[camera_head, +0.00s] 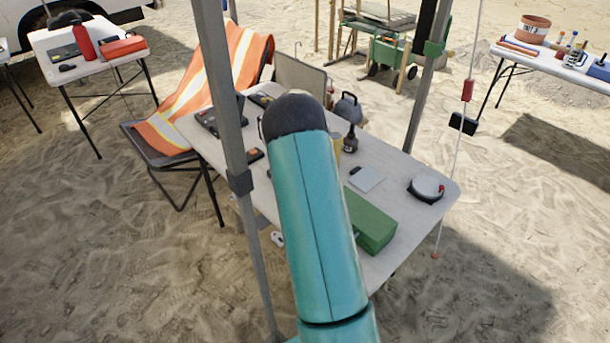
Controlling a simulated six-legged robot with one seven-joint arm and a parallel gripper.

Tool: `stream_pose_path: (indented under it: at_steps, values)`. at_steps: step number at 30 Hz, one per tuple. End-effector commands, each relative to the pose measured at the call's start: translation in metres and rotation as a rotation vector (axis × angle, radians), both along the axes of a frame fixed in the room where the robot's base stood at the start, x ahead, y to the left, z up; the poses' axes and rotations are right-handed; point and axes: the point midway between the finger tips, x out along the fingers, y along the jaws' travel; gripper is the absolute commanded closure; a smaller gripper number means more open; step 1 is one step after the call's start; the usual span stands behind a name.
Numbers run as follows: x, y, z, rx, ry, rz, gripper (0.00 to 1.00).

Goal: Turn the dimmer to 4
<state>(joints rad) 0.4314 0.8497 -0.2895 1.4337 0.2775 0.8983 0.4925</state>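I cannot pick out a dimmer with a readable dial or number in the camera_head view. My teal arm link rises through the middle of the picture and covers part of the folding table (410,205). My gripper is not in view. A white cord runs down at the right, with a red piece (467,90) on it and a small black box (463,123) beside it. A round dark device with a pale top (426,187) sits at the table's right end. I cannot tell whether any of these is the dimmer.
On the table are a green box (370,222), a light card (366,179) and a dark bottle (350,140). Metal canopy poles (232,140) stand at the table. A chair with an orange vest (205,95) is at left. Another table (545,57) is at right. Open sand lies front right.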

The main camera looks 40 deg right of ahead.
Motion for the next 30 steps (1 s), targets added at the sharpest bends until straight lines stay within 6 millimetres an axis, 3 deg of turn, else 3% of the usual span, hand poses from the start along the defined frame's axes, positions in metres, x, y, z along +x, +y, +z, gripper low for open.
stream_pose_path:
  at_steps: [17, 18, 21, 30]
  values:
    - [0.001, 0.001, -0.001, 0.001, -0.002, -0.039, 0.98]
    - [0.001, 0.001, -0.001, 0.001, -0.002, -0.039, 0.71]
    - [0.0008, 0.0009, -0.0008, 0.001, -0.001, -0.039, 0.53]
    - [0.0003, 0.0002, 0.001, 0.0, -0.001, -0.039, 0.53]
